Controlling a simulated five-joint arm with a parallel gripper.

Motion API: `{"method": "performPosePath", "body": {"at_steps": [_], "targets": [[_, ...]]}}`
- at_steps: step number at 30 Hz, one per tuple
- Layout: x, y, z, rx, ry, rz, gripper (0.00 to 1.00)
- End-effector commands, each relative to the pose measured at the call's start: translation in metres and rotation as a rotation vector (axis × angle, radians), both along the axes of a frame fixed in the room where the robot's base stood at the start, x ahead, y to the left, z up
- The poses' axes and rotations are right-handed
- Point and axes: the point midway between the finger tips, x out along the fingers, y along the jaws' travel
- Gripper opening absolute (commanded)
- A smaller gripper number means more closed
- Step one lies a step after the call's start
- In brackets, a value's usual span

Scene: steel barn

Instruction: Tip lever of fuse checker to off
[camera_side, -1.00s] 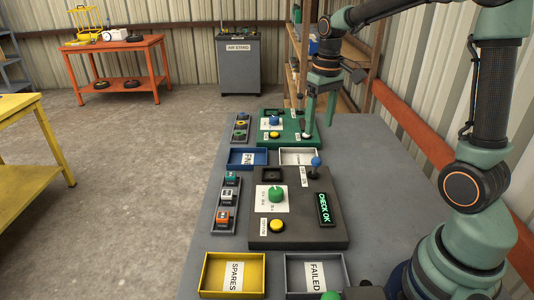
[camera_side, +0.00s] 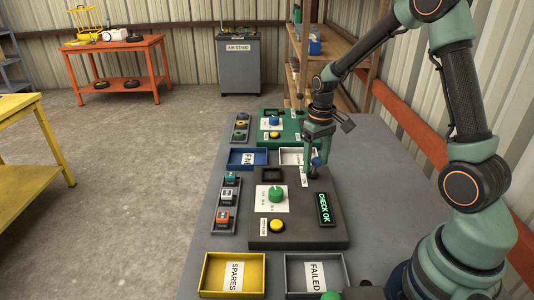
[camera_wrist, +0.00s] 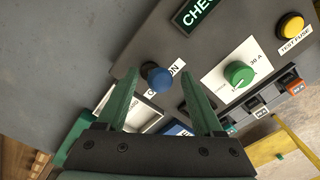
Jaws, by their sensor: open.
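The fuse checker (camera_side: 290,235) is a dark box on the grey bench, with a green knob (camera_side: 276,194), a yellow button (camera_side: 276,225) and a display (camera_side: 324,209) reading CHECK OK. Its lever has a blue ball tip (camera_side: 316,162) and stands at the far right corner of the box. In the wrist view the blue ball (camera_wrist: 157,77) shows between the two green fingers, nearer the left one, with a label partly hidden beside it. My gripper (camera_wrist: 160,98) is open. In the side view my gripper (camera_side: 314,158) is at the lever; I cannot tell whether a finger touches it.
A second, green checker (camera_side: 285,125) stands behind. Blue (camera_side: 248,158) and white (camera_side: 291,156) trays lie between the two. A fuse rack (camera_side: 227,203) stands at left; a yellow SPARES tray (camera_side: 233,273) and grey FAILED tray (camera_side: 316,272) stand in front. The bench right of the checker is clear.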

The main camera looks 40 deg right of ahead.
Motion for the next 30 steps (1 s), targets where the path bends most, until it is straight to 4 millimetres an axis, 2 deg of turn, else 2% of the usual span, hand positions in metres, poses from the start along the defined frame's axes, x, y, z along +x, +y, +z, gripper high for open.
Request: {"method": "performPosePath", "body": {"at_steps": [4, 12, 17, 18, 30], "targets": [[-0.0002, -0.0001, -0.0074, 0.000, 0.000, 0.000, 0.69], [-0.0001, 0.0000, -0.0082, 0.000, -0.001, 0.000, 0.69], [0.0000, 0.0000, -0.0080, 0.000, -0.001, 0.000, 0.07], [0.0000, 0.0000, -0.0080, 0.000, -0.001, 0.000, 0.00], [0.0000, 0.0001, -0.0076, 0.000, -0.001, 0.000, 0.00]]}}
